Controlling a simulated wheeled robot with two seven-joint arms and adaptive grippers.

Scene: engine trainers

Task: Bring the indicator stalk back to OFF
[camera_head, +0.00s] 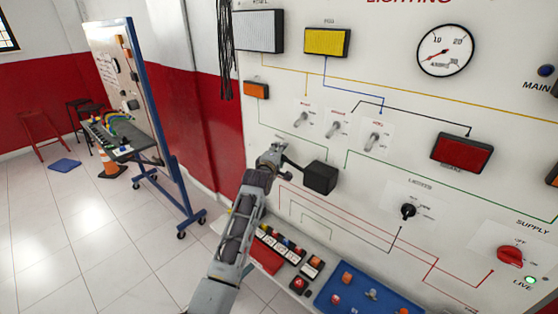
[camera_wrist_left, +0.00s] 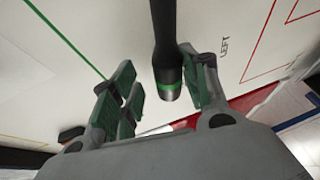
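The indicator stalk (camera_head: 292,163) is a black lever that comes out of a black box (camera_head: 320,178) on the white lighting panel. In the left wrist view the stalk (camera_wrist_left: 166,45) is a dark rod with a green band near its rounded end. My left gripper (camera_head: 270,158) is at the stalk's free end. In the left wrist view its green-padded fingers (camera_wrist_left: 158,72) are open on either side of the stalk. The right finger is close beside it, and a gap shows on the left. Whether the right finger touches it, I cannot tell. My right gripper is not in view.
Toggle switches (camera_head: 338,130) sit above the box, and a black lights knob (camera_head: 408,211) and red supply knob (camera_head: 509,256) sit to the right. A shelf with a blue tray (camera_head: 325,298) lies below. Open tiled floor and another trainer board (camera_head: 122,60) are at left.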

